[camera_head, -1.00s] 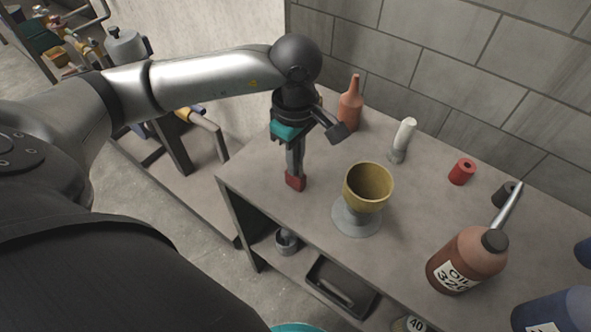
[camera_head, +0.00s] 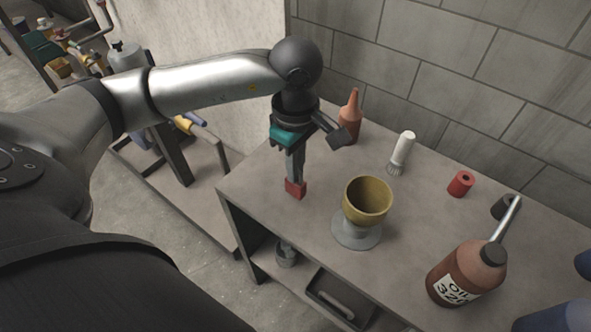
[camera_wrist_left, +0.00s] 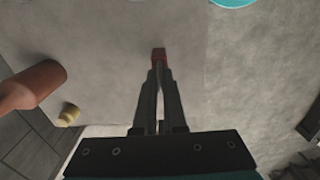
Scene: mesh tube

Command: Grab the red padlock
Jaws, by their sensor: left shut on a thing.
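The red padlock (camera_head: 296,188) is at the tips of my left gripper (camera_head: 296,178), near the left end of the workbench. In the left wrist view the padlock (camera_wrist_left: 158,53) shows as a small red block between the ends of the two dark fingers (camera_wrist_left: 159,71). My left gripper points down and is shut on it. The fingers hide part of the padlock. I cannot tell whether it touches the bench top or hangs just above it. My right gripper is in neither view.
A yellow cup on a grey base (camera_head: 366,200) stands right of the padlock. An orange nozzle bottle (camera_head: 350,122), a white-handled brush (camera_head: 402,150) and a red cylinder (camera_head: 460,184) are farther back. An oil bottle (camera_head: 466,272) stands at the right. The workbench (camera_head: 262,172) is clear left of the padlock.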

